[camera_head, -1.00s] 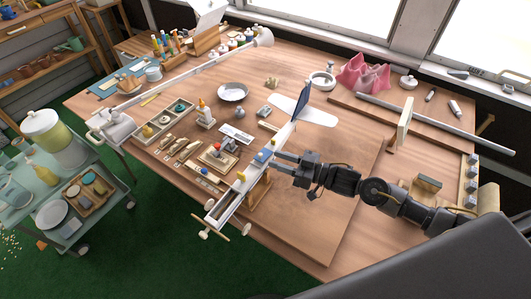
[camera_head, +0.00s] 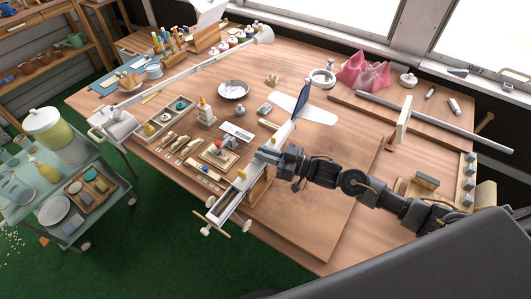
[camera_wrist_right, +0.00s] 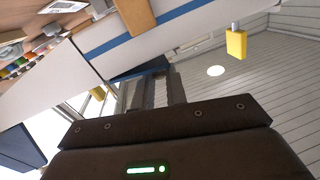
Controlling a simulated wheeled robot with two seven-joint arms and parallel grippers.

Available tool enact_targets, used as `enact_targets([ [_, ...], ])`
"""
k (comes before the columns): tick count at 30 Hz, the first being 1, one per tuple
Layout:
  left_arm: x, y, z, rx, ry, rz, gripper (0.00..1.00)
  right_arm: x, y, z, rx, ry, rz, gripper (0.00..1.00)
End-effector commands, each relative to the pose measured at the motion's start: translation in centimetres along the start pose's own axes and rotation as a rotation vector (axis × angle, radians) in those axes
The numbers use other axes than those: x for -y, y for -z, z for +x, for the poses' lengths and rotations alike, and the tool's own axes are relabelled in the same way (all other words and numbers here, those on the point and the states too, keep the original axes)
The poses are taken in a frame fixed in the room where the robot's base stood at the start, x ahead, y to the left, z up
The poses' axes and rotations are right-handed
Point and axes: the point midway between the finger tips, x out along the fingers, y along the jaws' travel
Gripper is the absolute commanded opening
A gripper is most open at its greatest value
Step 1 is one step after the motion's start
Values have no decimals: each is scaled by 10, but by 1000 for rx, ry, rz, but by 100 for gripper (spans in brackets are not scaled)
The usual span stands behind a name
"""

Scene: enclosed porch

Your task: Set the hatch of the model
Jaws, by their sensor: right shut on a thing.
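The model is a white aeroplane (camera_head: 283,133) with a blue tail fin (camera_head: 301,94), lying diagonally on a wooden support (camera_head: 261,188). Its near end has an open trough (camera_head: 228,204) in the top. My right gripper (camera_head: 266,154) is over the middle of the fuselage. In the right wrist view, its fingers (camera_wrist_right: 158,92) are shut on a dark blue piece (camera_wrist_right: 152,68), which looks like the hatch; the fingers hide most of it. The white fuselage with a blue stripe (camera_wrist_right: 140,45) and a yellow peg (camera_wrist_right: 237,43) show there. My left gripper is out of view.
A tool tray (camera_head: 205,172) and a small wooden tray with a red knob (camera_head: 218,146) lie left of the model. A lamp arm (camera_head: 190,72) spans the back left. A long grey rod (camera_head: 435,122) lies at right. The board (camera_head: 315,215) in front is bare.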

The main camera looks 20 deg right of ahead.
Motion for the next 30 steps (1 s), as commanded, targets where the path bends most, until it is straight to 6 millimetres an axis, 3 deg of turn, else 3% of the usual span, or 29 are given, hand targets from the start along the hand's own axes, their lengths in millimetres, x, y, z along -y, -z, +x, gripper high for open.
enact_targets([
  [10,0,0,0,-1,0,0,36,2,-8,1,26,-5,-156,0],
  [19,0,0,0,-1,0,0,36,3,-8,1,30,-5,-172,0],
  [20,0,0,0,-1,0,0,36,3,-9,1,30,-5,-171,17],
  [23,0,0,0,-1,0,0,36,3,-9,1,30,-5,-171,31],
  [30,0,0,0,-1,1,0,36,2,-9,1,30,-5,-171,33],
])
